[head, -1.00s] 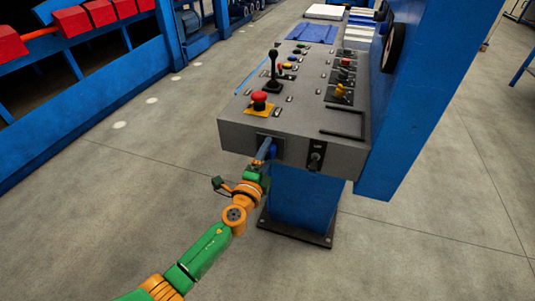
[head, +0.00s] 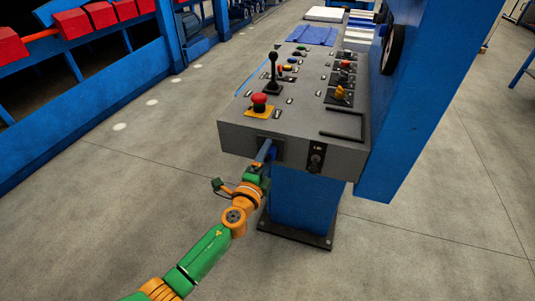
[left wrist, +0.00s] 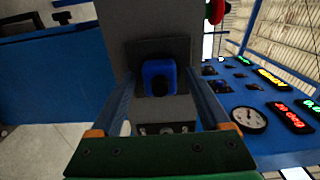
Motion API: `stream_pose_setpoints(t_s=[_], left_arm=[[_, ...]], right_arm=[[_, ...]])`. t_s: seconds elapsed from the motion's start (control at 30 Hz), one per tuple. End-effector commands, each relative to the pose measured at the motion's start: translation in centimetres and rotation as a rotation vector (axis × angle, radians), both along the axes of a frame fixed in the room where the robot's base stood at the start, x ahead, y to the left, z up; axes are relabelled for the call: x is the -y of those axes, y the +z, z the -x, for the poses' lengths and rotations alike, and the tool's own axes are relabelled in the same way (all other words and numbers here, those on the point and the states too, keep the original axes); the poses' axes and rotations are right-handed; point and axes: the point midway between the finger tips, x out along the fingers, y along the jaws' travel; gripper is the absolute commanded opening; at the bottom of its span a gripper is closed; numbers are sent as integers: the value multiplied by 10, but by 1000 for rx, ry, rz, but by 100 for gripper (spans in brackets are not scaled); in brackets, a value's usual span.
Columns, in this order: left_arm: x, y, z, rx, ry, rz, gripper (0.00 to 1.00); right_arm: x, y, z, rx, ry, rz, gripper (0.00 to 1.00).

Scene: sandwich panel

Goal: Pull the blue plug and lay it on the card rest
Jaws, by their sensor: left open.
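The blue plug (left wrist: 158,76) sits in a dark square socket plate (left wrist: 150,52) on the grey console's front face in the left wrist view. My left gripper (left wrist: 160,88) is open, its two blue fingers either side of the plug with a visible gap on each side. In the head view my left gripper (head: 264,152) reaches the socket on the console front and hides most of the plug. A black bracket-shaped outline (head: 344,136) lies on the console top at the right; I cannot tell whether it is the card rest. My right gripper is not in view.
The grey console (head: 300,140) carries a red mushroom button (head: 259,99), a black lever (head: 272,72) and several switches. A black key-switch plate (head: 316,157) is right of the socket. A blue upright (head: 430,80) flanks the console's right side. Floor at left is clear.

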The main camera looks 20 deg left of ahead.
Motion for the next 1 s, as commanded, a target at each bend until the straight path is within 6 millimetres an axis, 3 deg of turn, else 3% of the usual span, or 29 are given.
stream_pose_setpoints(t_s=[0.23, 0.53, 1.0], left_arm=[[0, 0, 0, 0, 0, 0, 80], [0, 0, 0, 0, 0, 0, 0], [0, 1, 10, 0, 0, 0, 0]], right_arm=[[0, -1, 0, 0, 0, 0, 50], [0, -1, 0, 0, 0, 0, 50], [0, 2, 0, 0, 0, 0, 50]])
